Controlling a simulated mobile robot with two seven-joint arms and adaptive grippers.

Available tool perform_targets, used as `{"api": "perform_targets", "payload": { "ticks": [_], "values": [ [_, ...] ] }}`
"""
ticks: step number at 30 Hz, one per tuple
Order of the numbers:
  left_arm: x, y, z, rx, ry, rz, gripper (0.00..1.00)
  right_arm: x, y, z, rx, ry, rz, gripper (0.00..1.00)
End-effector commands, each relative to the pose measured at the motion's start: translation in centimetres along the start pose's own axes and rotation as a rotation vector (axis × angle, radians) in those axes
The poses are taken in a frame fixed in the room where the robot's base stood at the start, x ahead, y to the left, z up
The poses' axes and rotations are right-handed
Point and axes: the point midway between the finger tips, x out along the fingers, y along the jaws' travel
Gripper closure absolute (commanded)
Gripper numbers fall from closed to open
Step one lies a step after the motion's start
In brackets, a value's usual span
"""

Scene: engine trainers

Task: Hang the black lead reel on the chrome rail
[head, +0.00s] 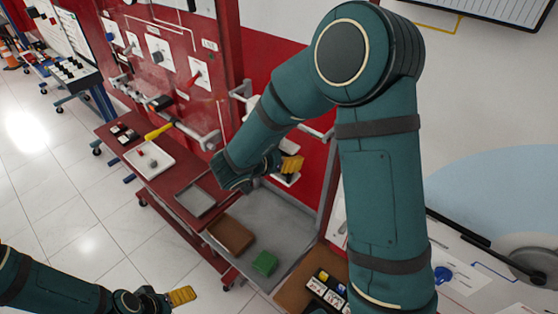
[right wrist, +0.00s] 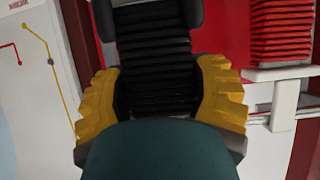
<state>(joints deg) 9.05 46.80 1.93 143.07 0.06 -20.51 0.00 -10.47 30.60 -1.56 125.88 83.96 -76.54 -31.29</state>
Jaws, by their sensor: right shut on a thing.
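The black lead reel (right wrist: 155,52), a ribbed black coil with dark end plates, fills the middle of the right wrist view. My right gripper (right wrist: 158,85) has its yellow fingers on both sides of it, shut on it. In the head view my right gripper (head: 290,165) is beside the red panel, and my wrist hides the reel. A pale metal bar (head: 317,133) behind the arm may be the chrome rail; I cannot tell for sure. My left gripper (head: 180,296) is low at the left, clear of the benches; its opening cannot be made out.
A red ribbed reel (right wrist: 281,32) stands above a pale bracket (right wrist: 283,73) to the right. Below my right gripper is a grey bench top (head: 290,217) with a brown tray (head: 230,235) and a green block (head: 265,263). A red bench (head: 165,180) stands left.

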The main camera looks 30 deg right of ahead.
Motion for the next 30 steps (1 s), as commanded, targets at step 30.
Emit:
{"api": "perform_targets", "payload": {
  "ticks": [30],
  "values": [
    [2.5,-0.9,0.3,-0.002,0.002,-0.004,0.14,4.9,0.0,-0.3,0.0,0.001,0.0,0.8]
  ]
}}
